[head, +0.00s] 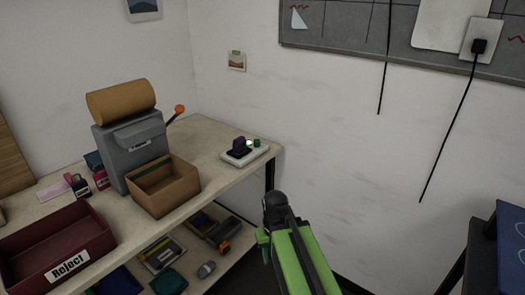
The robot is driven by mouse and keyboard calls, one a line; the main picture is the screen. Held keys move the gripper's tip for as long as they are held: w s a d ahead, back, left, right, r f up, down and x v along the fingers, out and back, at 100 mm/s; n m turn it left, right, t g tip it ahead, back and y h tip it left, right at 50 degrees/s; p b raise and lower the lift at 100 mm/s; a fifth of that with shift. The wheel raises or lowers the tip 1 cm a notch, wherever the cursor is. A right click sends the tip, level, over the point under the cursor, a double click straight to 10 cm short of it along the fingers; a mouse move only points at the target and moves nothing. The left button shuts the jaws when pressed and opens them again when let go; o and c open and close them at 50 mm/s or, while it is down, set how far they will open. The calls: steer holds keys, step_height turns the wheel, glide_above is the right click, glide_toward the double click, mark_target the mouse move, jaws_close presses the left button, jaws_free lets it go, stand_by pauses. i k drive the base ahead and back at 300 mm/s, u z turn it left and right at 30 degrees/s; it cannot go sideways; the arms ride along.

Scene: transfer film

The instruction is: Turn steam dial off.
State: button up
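A small pale panel (244,154) sits near the right end of the workbench. A dark purple-black knob (239,147), which looks like the steam dial, stands on it. A small green glowing light (250,142) and a green part beside it are on the same panel. The dial's markings are too small to read. My green arm rises from the bottom of the head view, and its dark end (276,207) is below and right of the panel, apart from it. The fingers of my gripper cannot be made out.
On the workbench (213,134) stand a grey machine (130,150) with a brown roll and orange-knobbed lever, an open cardboard box (165,187) left of the panel, and a red Reject tray (50,245). A lower shelf holds several items. Black cords hang on the right wall.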

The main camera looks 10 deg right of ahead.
mark_target(257, 143)
steer(key=u, duration=0.05)
steer(key=k, duration=0.8)
steer(key=z, duration=0.45)
steer(key=i, duration=1.8)
steer(key=u, duration=0.3)
